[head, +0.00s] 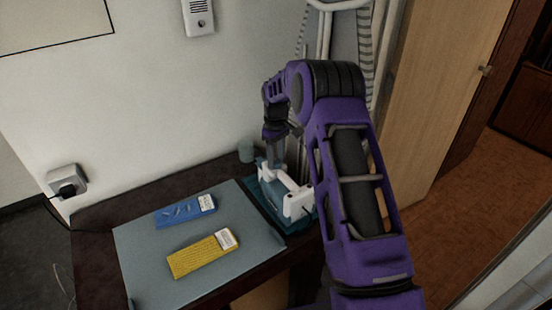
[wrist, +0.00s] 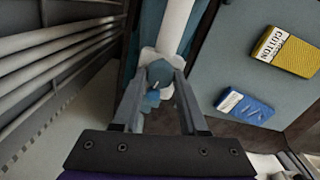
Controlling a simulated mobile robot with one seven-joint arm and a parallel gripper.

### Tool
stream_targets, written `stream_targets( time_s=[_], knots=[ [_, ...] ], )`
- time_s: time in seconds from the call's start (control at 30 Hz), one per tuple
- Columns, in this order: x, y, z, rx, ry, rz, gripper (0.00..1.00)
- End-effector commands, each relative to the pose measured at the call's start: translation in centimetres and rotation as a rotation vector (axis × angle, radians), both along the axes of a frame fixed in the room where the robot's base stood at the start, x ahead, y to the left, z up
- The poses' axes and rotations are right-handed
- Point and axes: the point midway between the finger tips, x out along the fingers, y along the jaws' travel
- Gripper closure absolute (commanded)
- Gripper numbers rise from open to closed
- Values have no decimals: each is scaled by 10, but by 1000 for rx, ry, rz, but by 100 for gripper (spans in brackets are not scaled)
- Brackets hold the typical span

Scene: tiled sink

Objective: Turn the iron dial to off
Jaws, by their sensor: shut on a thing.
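The white and blue iron (head: 294,199) rests on a teal pad (head: 252,190) at the table's back right, partly behind my arm in the head view. In the wrist view its white body (wrist: 178,25) runs up from the grey-blue dial (wrist: 160,71), which has a small light mark. My gripper (head: 269,163) points down over the back end of the iron. In the wrist view my gripper (wrist: 161,76) has one finger on each side of the dial and is shut on it. The head view does not show the dial clearly.
A grey mat (head: 140,255) holds a blue packet (head: 178,213) and a yellow packet (head: 195,255), left of the iron. A rack of pale tubes (wrist: 60,40) is close on the wrist view's left.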

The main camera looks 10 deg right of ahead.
Motion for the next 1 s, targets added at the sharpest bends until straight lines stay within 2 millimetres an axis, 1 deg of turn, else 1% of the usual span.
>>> stream_targets(
  time_s=[0.2,0.5,0.7,1.0],
  knots=[
    [1,0,1,2,-2,206,100],
    [0,0,1,0,-2,463,100],
    [0,0,1,0,-3,589,100],
    [0,1,1,0,-3,687,100]
  ],
)
